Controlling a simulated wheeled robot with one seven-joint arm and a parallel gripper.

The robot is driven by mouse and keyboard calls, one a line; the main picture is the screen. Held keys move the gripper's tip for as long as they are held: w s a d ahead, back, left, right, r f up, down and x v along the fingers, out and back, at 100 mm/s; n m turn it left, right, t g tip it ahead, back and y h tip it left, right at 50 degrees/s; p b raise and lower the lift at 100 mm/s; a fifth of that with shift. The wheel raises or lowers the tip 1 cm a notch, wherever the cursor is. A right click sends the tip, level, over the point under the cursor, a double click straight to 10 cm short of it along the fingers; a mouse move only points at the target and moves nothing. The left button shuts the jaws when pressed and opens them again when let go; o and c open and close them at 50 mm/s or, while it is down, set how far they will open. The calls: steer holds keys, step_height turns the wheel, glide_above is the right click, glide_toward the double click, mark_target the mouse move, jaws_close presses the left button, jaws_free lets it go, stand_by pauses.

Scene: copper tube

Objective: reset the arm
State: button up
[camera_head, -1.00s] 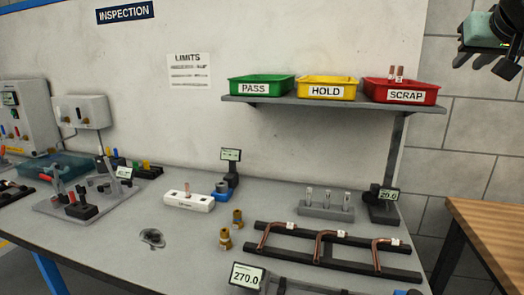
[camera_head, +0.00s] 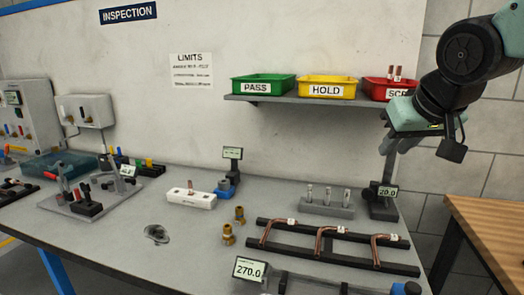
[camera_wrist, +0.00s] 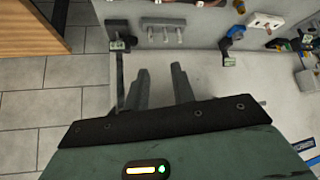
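My gripper (camera_head: 408,142) hangs at the upper right in the head view, in front of the red SCRAP bin (camera_head: 384,90) and partly hiding it. In the wrist view its two dark fingers (camera_wrist: 161,90) stand apart with nothing between them. My gripper is clear of the bench and touches nothing that I can see. Two copper pieces (camera_head: 394,73) stick up out of the SCRAP bin.
The shelf (camera_head: 300,101) also holds a green PASS bin (camera_head: 262,87) and a yellow HOLD bin (camera_head: 326,89). Bent copper tubes (camera_head: 328,238) lie on a dark rack on the grey bench (camera_head: 110,237). A wooden table (camera_head: 490,218) stands at the right.

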steer(key=s+a+f+n+g, duration=0.3)
steer(key=s+f, duration=0.6)
steer(key=s, duration=0.3)
steer(key=s+a+f+n+g, duration=0.3)
steer(key=s+a+f, duration=0.4)
steer(key=s, duration=0.5)
step_height(320, 180, down, 2)
steer(key=shift+s+a+f+n+g, duration=0.2)
steer(key=shift+a+n+g, duration=0.15)
steer(key=shift+g, duration=0.55)
